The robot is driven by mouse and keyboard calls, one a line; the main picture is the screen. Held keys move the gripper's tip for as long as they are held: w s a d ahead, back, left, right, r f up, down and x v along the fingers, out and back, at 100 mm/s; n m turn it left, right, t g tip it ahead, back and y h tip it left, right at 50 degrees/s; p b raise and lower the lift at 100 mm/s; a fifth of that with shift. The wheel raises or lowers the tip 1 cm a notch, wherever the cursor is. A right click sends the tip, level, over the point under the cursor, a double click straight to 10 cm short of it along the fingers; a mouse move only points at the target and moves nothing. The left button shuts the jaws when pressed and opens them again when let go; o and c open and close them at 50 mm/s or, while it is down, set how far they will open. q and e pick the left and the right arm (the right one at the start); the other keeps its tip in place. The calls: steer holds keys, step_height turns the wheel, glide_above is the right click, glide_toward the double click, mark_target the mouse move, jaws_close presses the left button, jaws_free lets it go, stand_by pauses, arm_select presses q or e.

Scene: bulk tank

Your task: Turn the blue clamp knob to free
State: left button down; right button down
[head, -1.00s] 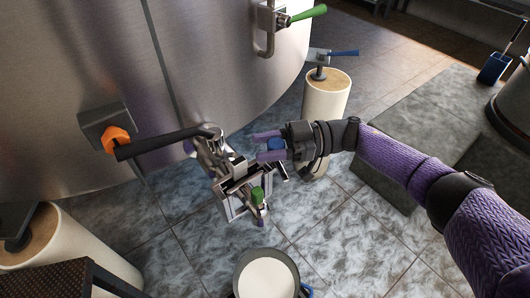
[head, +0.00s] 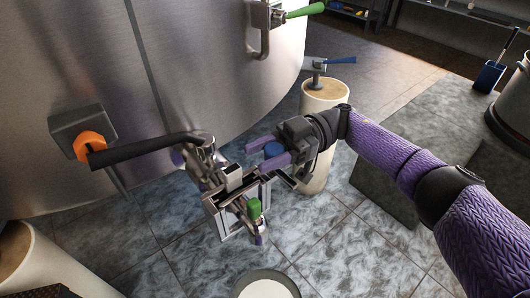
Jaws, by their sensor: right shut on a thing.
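The blue clamp knob (head: 273,149) sits at the right side of a metal clamp and valve assembly (head: 228,185) on the tank. My right gripper (head: 268,152) comes in from the right and is shut on the blue clamp knob, with one purple finger on each side of it. The fingers and gripper body partly hide the knob, and I cannot tell its turn position. A green knob (head: 254,208) stands on the lower part of the same assembly. My left gripper is not in view.
The steel tank (head: 200,70) fills the upper left. A pale post (head: 322,98) stands behind my right gripper. A container of white liquid (head: 266,290) is below. Tiled floor lies right.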

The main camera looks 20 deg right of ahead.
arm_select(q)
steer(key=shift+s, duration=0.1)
arm_select(e)
steer(key=shift+c, duration=1.1)
jaws_free()
arm_select(q)
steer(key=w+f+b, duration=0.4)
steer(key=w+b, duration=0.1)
steer(key=b, duration=0.1)
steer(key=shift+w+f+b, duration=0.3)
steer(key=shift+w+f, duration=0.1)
arm_select(e)
steer(key=v, duration=0.9)
steer(key=shift+d, duration=0.4)
steer(key=shift+w, duration=0.1)
